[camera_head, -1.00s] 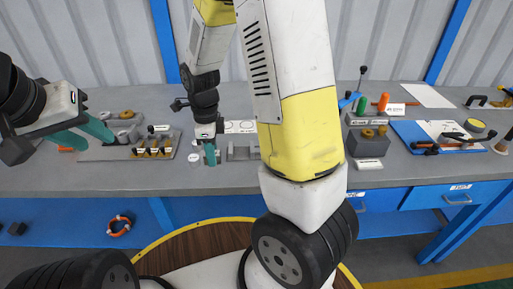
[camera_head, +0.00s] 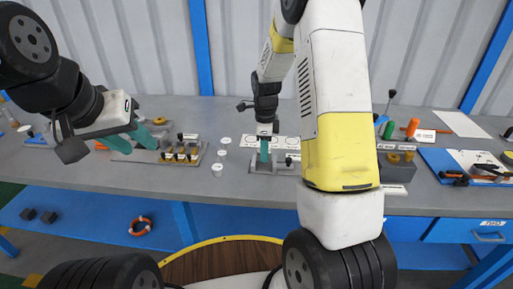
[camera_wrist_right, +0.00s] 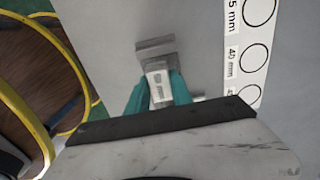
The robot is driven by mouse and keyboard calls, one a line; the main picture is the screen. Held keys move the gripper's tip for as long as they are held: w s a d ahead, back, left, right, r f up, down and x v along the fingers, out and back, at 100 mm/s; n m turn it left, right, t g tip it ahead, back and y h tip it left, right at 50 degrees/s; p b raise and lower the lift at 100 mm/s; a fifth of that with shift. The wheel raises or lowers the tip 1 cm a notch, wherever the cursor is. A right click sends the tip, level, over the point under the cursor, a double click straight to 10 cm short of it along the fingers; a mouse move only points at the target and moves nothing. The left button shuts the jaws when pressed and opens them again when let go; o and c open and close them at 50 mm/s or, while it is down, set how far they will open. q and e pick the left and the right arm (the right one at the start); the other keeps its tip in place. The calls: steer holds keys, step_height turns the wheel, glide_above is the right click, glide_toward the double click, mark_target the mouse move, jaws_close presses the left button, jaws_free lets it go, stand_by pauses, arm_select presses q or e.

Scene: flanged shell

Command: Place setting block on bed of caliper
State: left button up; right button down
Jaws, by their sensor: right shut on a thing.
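The caliper, a grey metal fixture (camera_head: 285,167), stands near the front of the bench in the head view. Part of it shows beyond the fingers in the right wrist view (camera_wrist_right: 154,47). My right gripper (camera_head: 264,157) points down over the caliper. In the wrist view its teal fingers are shut on a small pale block with dark marks (camera_wrist_right: 158,86), the setting block. The block lines up with the caliper, but I cannot tell whether it touches the bed. My left gripper (camera_head: 130,138) is open and empty at the left, above a grey holder.
The grey holder (camera_head: 142,156) carries several brass-coloured pieces. White discs (camera_head: 217,170) lie left of the caliper. A label strip with circles (camera_head: 232,141) lies behind it. A blue tray (camera_head: 440,165) and a grey block with rings (camera_head: 397,170) stand to the right.

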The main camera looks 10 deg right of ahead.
steer(key=shift+w+f, duration=0.1)
steer(key=shift+f, duration=1.65)
steer(key=shift+f, duration=0.1)
steer(key=c, duration=1.1)
jaws_free()
